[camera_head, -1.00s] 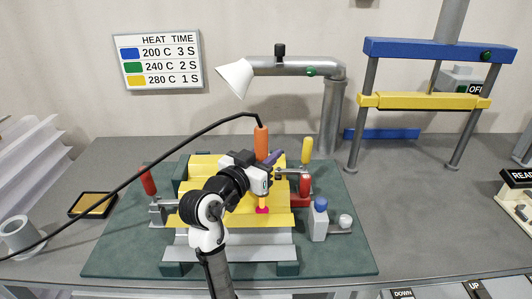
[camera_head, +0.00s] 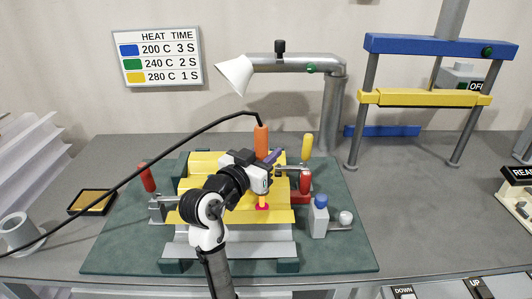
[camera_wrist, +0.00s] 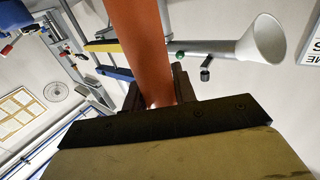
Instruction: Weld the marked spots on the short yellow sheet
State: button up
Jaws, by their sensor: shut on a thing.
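The short yellow sheet (camera_head: 199,165) is corrugated and lies over a grey corrugated sheet (camera_head: 230,250) on a dark green mat. One magenta mark (camera_head: 262,207) shows on the yellow sheet's front part. My gripper (camera_head: 266,168) is shut on an orange-handled welding tool (camera_head: 261,140) with a black cable, upright over the sheet. The tool's yellow-orange lower end is at the magenta mark; I cannot tell whether it touches. The wrist view shows the orange handle (camera_wrist: 140,45) between the jaws. My arm hides the middle of the sheet and any other marks there.
Clamps with red handles (camera_head: 147,178) and a yellow handle (camera_head: 307,147) stand beside the sheets. A grey bottle with a blue cap (camera_head: 319,217) is at the right. A fume hood (camera_head: 236,76) and a sign (camera_head: 157,59) listing heat and time are behind.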

aim_at(266, 129)
jog(key=shift+f+b, duration=0.3)
jog(key=shift+f, duration=0.1)
dwell(1.0)
notch_tip(266, 129, up, 7)
jog(key=p, duration=0.5)
jog(key=shift+r, duration=0.2)
jog(key=shift+s+f, duration=0.1)
jog(key=shift+f, duration=0.05)
dwell(0.3)
